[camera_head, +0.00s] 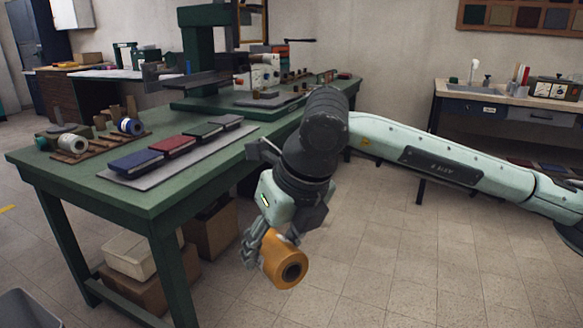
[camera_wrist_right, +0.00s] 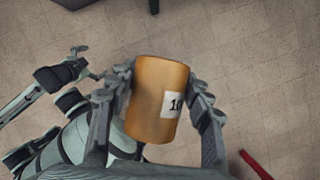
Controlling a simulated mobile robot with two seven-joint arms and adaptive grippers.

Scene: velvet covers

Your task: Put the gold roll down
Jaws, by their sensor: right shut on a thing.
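The gold roll (camera_head: 284,259) is an orange-gold cylinder with a dark hollow core at its end. My right gripper (camera_head: 262,250) is shut on it and holds it in the air, over the floor in front of the green table (camera_head: 150,193). In the right wrist view the roll (camera_wrist_right: 158,98) sits between the two fingers of the gripper (camera_wrist_right: 163,105), with a white numbered label facing the camera. The left gripper does not show in the head view.
On the table lie a wooden rack (camera_head: 92,147) with rolls and a grey mat (camera_head: 150,181) bearing several coloured books. A green press (camera_head: 197,55) stands behind them. Boxes (camera_head: 128,255) sit under the table. A bench (camera_head: 510,103) stands at the back right.

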